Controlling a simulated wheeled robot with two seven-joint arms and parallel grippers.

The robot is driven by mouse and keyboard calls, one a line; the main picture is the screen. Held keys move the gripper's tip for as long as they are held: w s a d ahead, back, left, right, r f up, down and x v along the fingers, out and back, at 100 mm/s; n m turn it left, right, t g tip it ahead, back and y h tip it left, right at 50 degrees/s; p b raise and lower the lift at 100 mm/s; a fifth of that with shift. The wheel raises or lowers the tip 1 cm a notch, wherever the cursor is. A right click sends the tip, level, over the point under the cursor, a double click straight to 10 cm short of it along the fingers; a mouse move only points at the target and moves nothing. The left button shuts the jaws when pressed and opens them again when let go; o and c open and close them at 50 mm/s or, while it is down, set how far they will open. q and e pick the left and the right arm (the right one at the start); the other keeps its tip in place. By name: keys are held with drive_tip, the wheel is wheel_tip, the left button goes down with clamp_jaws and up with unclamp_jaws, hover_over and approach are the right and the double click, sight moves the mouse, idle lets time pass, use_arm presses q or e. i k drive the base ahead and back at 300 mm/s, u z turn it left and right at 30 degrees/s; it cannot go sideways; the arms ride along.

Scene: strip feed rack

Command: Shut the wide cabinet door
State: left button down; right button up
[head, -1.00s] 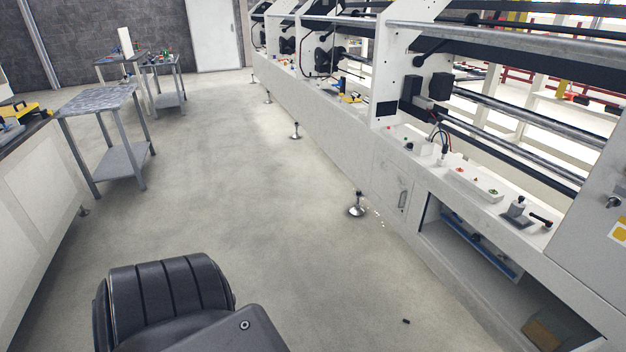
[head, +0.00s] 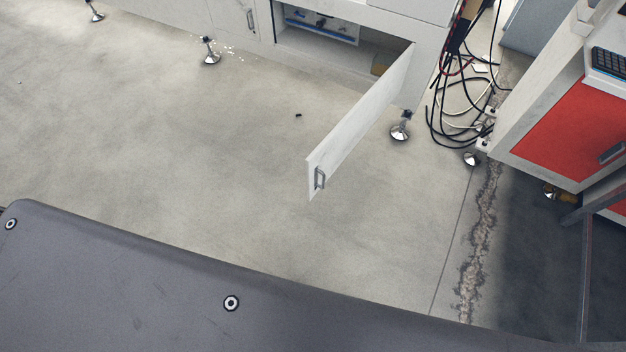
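The wide cabinet door (head: 362,122) is a long white panel standing wide open. It juts out from the right side of a low cabinet opening (head: 290,42) into the floor space. Its grey handle (head: 319,178) is at the free end, nearest to me. Inside the opening I see a blue-edged white part and, at the right, a brownish piece partly hidden behind the door. Neither of my grippers is in view.
Clear concrete floor (head: 170,140) lies left of the door. Black and white cables (head: 462,100) hang to the floor at right, near metal feet (head: 400,132). A red-fronted cabinet (head: 575,130) stands at far right. A rough crack (head: 480,230) runs along the floor.

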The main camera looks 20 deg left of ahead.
sight(323, 162)
drive_tip(key=z, duration=1)
drive_tip(key=i, duration=2.55)
drive_tip(key=u, duration=3.6)
